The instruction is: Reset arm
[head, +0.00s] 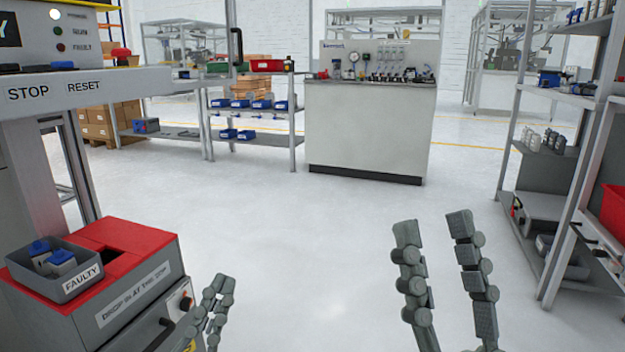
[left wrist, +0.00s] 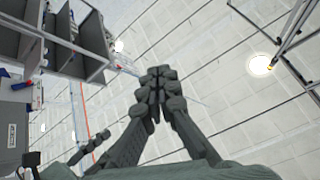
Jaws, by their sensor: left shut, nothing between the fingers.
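My left gripper (head: 213,308) is at the lower left of the head view, in front of the right side of the red-topped box. Its fingers are together and hold nothing. It also shows in the left wrist view (left wrist: 158,80), with its fingertips meeting against the ceiling. My right gripper (head: 437,250) stands upright at the lower right of the head view. Its two fingers are apart with only floor between them. Neither gripper touches an object that I can see.
The red-topped box (head: 135,238) stands at lower left with a grey FAULTY bin (head: 88,287) holding blue-capped parts. A STOP/RESET panel (head: 120,84) is above. A shelf rack (head: 560,170) stands right. A white cabinet (head: 368,130) is behind. The floor between is clear.

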